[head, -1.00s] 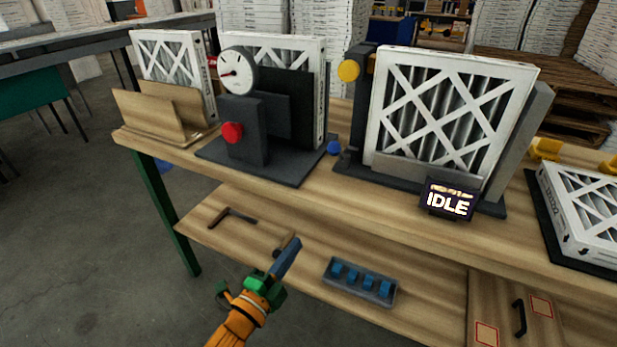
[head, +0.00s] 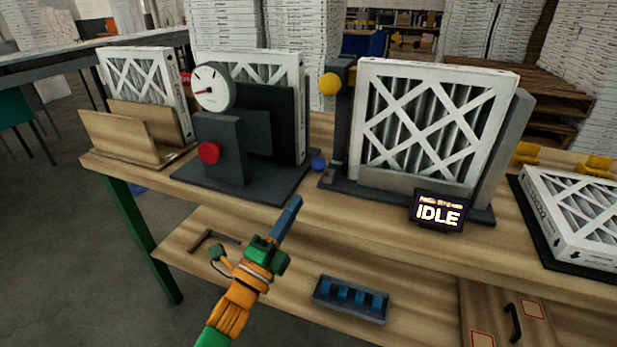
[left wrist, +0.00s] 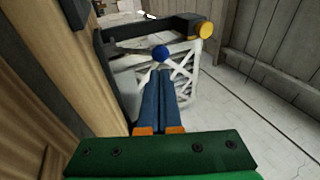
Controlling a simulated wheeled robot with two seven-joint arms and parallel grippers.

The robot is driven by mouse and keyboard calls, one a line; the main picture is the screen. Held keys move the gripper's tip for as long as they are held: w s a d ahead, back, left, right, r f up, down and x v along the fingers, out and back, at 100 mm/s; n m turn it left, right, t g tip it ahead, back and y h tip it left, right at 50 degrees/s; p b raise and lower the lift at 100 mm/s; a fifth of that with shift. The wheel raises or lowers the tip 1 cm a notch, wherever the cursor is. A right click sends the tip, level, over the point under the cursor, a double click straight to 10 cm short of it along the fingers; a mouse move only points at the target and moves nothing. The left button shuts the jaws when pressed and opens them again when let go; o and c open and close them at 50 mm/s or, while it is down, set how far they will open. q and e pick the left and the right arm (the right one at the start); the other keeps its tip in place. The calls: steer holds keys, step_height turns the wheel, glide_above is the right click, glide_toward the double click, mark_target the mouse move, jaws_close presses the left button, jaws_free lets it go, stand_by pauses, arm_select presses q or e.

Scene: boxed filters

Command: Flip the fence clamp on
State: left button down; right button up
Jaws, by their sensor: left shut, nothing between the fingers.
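A filter fixture with a dark base (head: 355,194) holds a white-framed filter (head: 432,118) upright. At its left is a dark post with a yellow knob (head: 330,84). Low beside the post is a small blue ball knob (head: 318,164) on what looks like the clamp lever; the lever's exact position is too small to tell. The left wrist view also shows the blue knob (left wrist: 161,53) just beyond the fingertips and the yellow knob (left wrist: 206,30) to its right. My left gripper (head: 296,202) is shut and empty, in front of the bench edge, below and left of the blue knob, apart from it.
A gauge stand with a red button (head: 209,152) stands to the left, beside a wooden rack (head: 120,134). An IDLE display (head: 438,211) is at the fixture's front. A blue-slotted tray (head: 351,299) lies on the lower shelf. Another filter (head: 575,215) lies flat at right.

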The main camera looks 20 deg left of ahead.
mark_target(313, 168)
arm_select(q)
steer(key=p+x, duration=0.1)
steer(key=x, duration=0.5)
steer(key=shift+w+d, duration=0.1)
steer(key=shift+w, duration=0.2)
steer(key=shift+r, duration=0.15)
steer(key=w+r+g+p, duration=0.1)
steer(key=p, duration=0.2)
steer(key=r+g+p, duration=0.1)
steer(key=r+p, duration=0.1)
steer(key=p, duration=0.2)
steer(key=w+r+g+p, duration=0.1)
steer(key=p, duration=0.2)
steer(key=shift+w+r+n+y+p, duration=0.3)
steer(key=shift+w+r+y+p, duration=0.05)
steer(key=shift+y+p, duration=0.05)
steer(key=w+r, duration=0.2)
steer(key=w, duration=0.4)
steer(key=shift+r, duration=0.25)
steer(key=shift+w+d, duration=0.1)
steer(key=shift+d, duration=0.05)
